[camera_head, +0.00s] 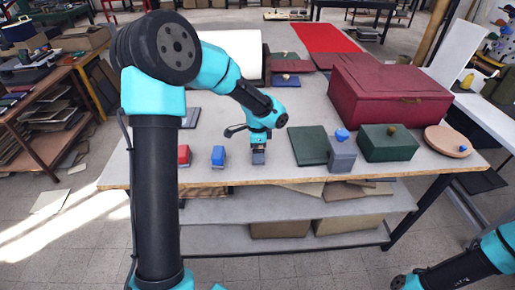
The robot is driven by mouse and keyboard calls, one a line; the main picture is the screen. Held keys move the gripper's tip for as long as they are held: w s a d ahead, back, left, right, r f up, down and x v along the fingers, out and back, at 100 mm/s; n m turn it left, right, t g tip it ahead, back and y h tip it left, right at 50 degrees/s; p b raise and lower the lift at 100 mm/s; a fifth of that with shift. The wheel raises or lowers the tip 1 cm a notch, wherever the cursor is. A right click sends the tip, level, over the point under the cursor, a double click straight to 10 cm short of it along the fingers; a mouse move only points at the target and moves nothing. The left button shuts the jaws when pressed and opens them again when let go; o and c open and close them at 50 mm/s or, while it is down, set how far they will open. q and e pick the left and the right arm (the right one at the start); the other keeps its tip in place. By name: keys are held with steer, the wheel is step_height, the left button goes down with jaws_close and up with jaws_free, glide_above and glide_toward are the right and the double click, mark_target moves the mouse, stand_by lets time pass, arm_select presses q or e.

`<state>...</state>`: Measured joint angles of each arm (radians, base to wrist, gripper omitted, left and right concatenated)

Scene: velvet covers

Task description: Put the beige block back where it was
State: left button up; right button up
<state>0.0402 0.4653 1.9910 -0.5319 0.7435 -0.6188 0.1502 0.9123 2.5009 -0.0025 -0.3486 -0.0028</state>
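I cannot make out a beige block on the table. My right gripper (401,282) is low at the bottom right, away from the table.
A large dark red box (389,98) fills the back right of the table (240,183). A dark green mat (308,146) lies left of the grey cover, and a round tan board (448,141) lies at the right end. My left arm hides part of the table.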

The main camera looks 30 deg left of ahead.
arm_select(q)
step_height(320, 180, up, 12)
stand_by(0.5)
steer(key=shift+c, duration=0.2)
stand_by(2.1)
